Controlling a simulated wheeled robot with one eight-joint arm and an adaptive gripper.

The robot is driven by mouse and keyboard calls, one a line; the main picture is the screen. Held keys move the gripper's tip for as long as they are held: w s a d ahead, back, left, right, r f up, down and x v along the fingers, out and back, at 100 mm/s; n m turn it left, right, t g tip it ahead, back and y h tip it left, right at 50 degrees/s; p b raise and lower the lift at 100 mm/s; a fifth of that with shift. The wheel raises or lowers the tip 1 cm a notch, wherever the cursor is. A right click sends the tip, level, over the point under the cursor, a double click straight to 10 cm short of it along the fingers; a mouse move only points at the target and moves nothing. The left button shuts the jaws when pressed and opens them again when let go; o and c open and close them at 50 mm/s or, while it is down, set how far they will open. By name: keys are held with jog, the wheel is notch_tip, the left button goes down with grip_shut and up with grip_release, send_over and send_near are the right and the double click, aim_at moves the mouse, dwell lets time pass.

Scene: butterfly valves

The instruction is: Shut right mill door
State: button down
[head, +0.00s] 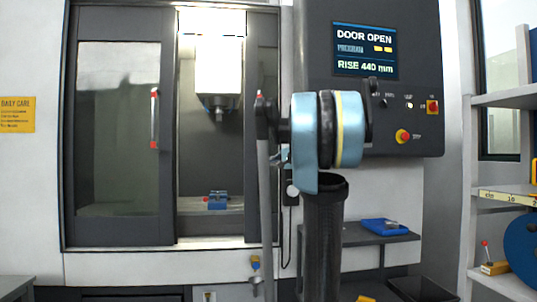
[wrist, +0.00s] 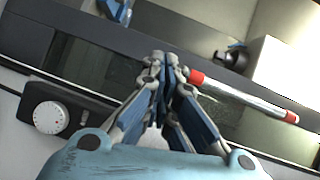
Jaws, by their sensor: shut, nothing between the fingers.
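The mill's doorway (head: 211,180) is open in the middle, and the screen reads DOOR OPEN. The left door (head: 118,130) has a window and an upright silver handle with red ends (head: 154,118). The right door (head: 262,45) shows only as a dark strip at the right of the opening, partly behind my arm. In the wrist view my gripper (wrist: 165,62) is shut and empty. Its fingertips are close beside the red end of a silver handle bar (wrist: 245,96); I cannot tell whether they touch. In the head view my wrist hides the fingers.
Inside the mill are a spindle (head: 217,105) and a blue vise (head: 217,201). The control panel (head: 375,80) juts out at the right of the doorway. A small table with a blue tray (head: 384,226) stands below it, and shelves (head: 505,195) are at the far right.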

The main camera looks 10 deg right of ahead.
jog(key=w+d+r+m+t, duration=0.2)
jog(key=w+d+r+m, duration=0.1)
jog(key=w+d+r, duration=0.2)
jog(key=x, duration=0.9)
jog(key=shift+w+h, duration=0.4)
jog(key=shift+a, duration=0.1)
